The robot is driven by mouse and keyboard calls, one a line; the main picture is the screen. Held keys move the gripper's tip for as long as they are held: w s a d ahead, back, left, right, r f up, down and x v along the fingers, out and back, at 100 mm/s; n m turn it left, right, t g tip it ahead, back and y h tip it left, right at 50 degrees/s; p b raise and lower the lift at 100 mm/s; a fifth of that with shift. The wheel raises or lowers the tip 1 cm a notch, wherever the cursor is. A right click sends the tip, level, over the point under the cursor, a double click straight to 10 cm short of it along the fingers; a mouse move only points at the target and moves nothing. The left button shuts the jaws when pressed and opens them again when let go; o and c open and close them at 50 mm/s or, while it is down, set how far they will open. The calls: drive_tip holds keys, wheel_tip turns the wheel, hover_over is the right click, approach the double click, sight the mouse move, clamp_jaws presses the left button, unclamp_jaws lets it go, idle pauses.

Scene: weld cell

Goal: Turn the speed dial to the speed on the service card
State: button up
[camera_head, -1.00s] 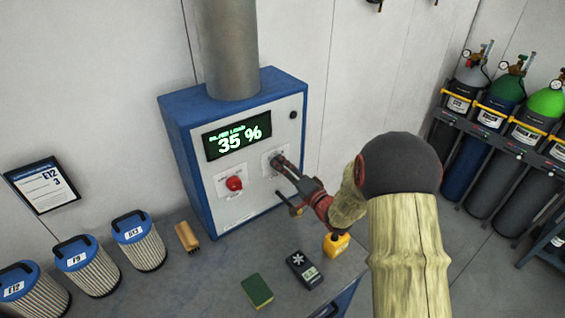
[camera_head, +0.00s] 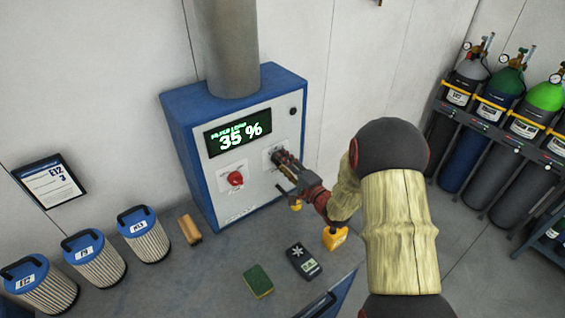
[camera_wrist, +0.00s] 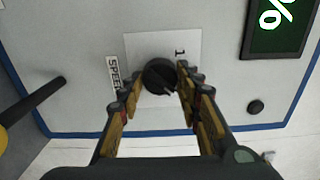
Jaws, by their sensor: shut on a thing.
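The black speed dial (camera_wrist: 158,76) sits on a white plate with a "SPEED" label (camera_wrist: 113,74) in the wrist view. A "1" shows beside it; other numbers are hidden or unreadable. A pale mark on the dial points toward the lower right of that view. My gripper (camera_wrist: 160,84) has a finger on each side of the dial and is shut on it. In the head view my gripper (camera_head: 279,157) reaches the cabinet front and hides most of the dial. The framed service card (camera_head: 49,182) at the left shows "E12" and "3".
The blue-and-white cabinet (camera_head: 262,195) has a "35 %" display (camera_head: 238,134) and a red knob (camera_head: 235,179). On the bench are filter cartridges (camera_head: 95,262), a brush (camera_head: 190,229), a sponge (camera_head: 258,281), a meter (camera_head: 303,262) and a yellow object (camera_head: 335,238). Gas cylinders stand right.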

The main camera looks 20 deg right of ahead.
drive_tip(key=o, duration=1.2)
drive_tip(key=shift+c, duration=0.2)
drive_tip(key=s+d, duration=0.2)
drive_tip(key=s, duration=0.9)
drive_tip(key=shift+s+d, duration=0.2)
drive_tip(key=shift+s, duration=0.2)
drive_tip(key=shift+w, duration=0.1)
